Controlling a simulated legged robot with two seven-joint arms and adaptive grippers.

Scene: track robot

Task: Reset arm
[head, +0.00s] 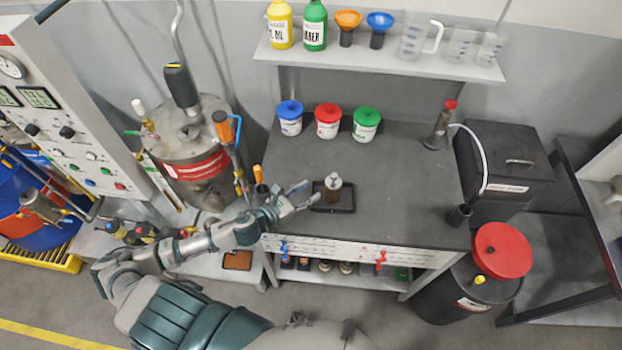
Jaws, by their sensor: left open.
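My left arm reaches in from the left, and my left gripper (303,197) is open and empty at the left front of the grey workbench (400,190). A small bottle (333,186) with a pale top and brownish contents stands upright on a black tray (345,205) just right of the gripper's fingertips. The fingers are close to the tray's left edge; I cannot tell whether they touch it. My right gripper is not in view.
Blue-, red- and green-lidded tubs (327,122) stand at the bench's back left. A shelf (380,62) above holds bottles, funnels and jugs. A metal tank (192,150) and control panel (60,110) stand left. A red-lidded drum (502,250) stands right. The bench's middle right is clear.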

